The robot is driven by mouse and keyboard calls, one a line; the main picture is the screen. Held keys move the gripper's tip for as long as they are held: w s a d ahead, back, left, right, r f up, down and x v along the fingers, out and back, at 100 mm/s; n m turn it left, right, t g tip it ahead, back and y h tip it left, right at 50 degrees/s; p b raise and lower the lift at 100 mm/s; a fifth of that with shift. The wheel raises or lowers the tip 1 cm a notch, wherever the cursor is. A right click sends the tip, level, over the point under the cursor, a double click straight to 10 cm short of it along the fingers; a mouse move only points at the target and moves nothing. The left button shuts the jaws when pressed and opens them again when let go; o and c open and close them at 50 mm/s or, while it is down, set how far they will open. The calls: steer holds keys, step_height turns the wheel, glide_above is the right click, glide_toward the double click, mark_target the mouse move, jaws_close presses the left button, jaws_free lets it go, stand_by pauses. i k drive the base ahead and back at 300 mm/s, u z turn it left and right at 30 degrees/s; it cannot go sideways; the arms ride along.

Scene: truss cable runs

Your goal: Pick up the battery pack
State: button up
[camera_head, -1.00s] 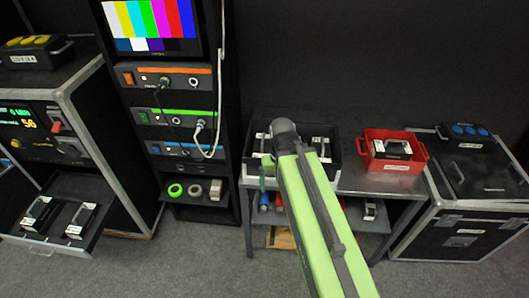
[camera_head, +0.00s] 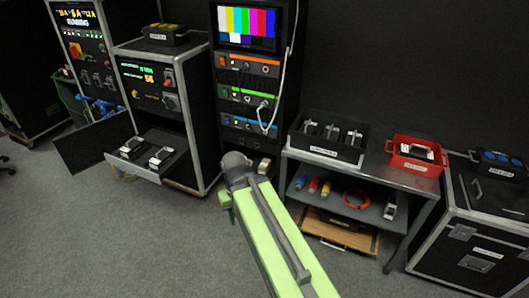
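Battery packs, black with light tops and handles, show in several places. One pack (camera_head: 133,147) and another (camera_head: 161,157) lie in the pulled-out drawer (camera_head: 150,168) of the left rack. A light-topped pack (camera_head: 417,152) sits in the red bin (camera_head: 414,167), and several handled packs (camera_head: 332,131) stand in the black bin (camera_head: 325,150). I cannot tell which pack the task means. My green arm reaches up from the bottom centre. My gripper (camera_head: 225,201) is near its dark end joint, mostly hidden, apart from all the packs; its fingers cannot be made out.
The metal table (camera_head: 378,178) carries both bins. Its lower shelf (camera_head: 373,210) holds coloured cylinders, a red cable coil (camera_head: 356,199) and a small device (camera_head: 390,207). A black case (camera_head: 480,240) stands at right. Carpet (camera_head: 130,240) is clear at front left.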

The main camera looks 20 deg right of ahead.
mark_target(309, 127)
steer(key=u, duration=0.6)
steer(key=i, duration=1.95)
steer(key=z, duration=0.8)
steer(key=i, duration=1.05)
steer(key=z, duration=0.8)
